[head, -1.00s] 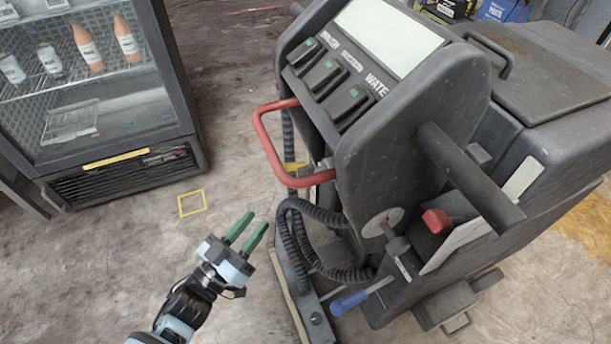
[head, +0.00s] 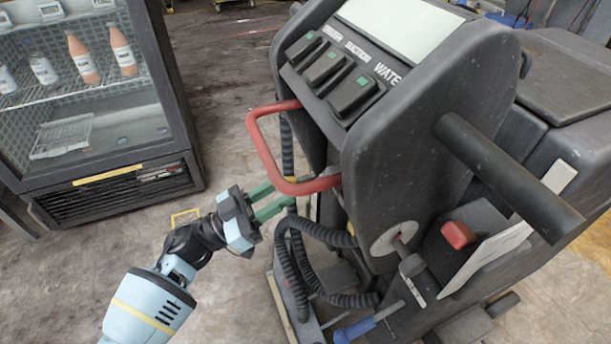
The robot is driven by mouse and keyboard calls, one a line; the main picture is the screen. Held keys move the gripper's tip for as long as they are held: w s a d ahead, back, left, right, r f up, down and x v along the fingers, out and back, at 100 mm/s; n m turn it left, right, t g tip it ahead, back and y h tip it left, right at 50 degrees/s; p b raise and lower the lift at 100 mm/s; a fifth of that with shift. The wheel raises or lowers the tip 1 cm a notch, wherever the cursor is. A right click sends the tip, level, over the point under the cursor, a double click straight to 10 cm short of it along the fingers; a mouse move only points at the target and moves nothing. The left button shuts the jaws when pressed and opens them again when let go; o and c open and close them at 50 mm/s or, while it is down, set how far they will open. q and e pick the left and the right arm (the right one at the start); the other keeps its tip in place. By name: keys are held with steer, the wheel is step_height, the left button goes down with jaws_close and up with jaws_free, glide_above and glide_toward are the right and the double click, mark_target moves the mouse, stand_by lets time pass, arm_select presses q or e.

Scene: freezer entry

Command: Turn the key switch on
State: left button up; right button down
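The dark grey floor machine (head: 440,130) fills the right half of the head view. Its sloped panel has several black rocker switches (head: 328,66) with small green marks and a pale screen. Low on its side is a round grey disc (head: 396,240) with a dark stub; I cannot tell whether this is the key switch, and no key is clearly visible. My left gripper (head: 281,196), with green fingers, is open and empty. Its fingertips reach the lower bend of the red handle (head: 262,145), partly overlapping it in view; contact is unclear. My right gripper is not in view.
A glass-door fridge (head: 105,179) with bottles stands at the left. Black coiled hoses (head: 297,262), a blue-handled lever (head: 356,329) and a red block (head: 458,234) are on the machine's near side. Clear floor lies between fridge and machine.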

mark_target(305, 176)
arm_select(q)
steer(key=shift+x, duration=3.2)
steer(key=shift+c, duration=0.4)
jaws_close()
